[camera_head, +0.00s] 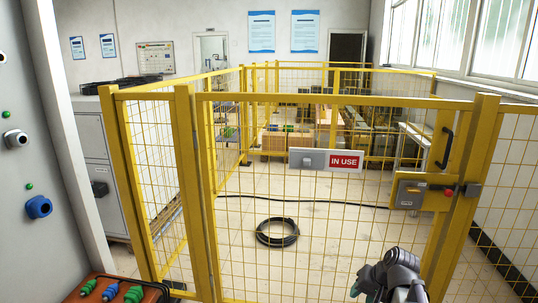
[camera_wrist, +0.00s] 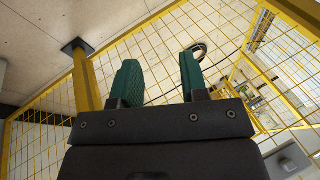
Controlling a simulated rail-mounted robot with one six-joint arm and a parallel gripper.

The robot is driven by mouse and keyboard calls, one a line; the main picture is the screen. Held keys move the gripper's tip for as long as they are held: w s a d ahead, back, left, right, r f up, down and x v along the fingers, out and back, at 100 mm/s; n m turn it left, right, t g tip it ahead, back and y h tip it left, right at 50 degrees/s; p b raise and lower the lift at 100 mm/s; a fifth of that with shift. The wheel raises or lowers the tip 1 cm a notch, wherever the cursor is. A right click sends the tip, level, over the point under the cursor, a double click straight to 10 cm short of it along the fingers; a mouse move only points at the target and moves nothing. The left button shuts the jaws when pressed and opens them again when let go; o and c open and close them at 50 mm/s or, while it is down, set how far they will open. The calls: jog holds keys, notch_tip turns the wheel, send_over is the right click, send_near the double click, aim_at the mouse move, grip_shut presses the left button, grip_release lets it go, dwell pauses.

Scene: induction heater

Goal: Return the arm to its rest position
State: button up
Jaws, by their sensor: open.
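My gripper (camera_head: 362,281) shows at the bottom right of the head view, low in front of the yellow mesh fence. In the wrist view my gripper (camera_wrist: 160,80) has its two green fingers apart with nothing between them. The fence mesh and a yellow post (camera_wrist: 87,82) lie beyond the fingers. I cannot tell the exact distance from the fingers to the mesh.
A yellow gate (camera_head: 320,98) with an "IN USE" sign (camera_head: 344,161) and a lock box (camera_head: 410,194) stands ahead. A coiled black cable (camera_head: 277,232) lies behind it. A tray with green connectors (camera_head: 110,291) and a grey panel (camera_head: 28,110) are at left.

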jog(key=s+a+f+n+g+h, duration=0.2)
jog(key=s+a+n+g+h, duration=0.2)
jog(key=s+a, duration=0.6)
notch_tip(320, 180, up, 15)
jog(key=p, duration=1.5)
jog(key=shift+s+r+y, duration=0.15)
jog(key=shift+y, duration=0.15)
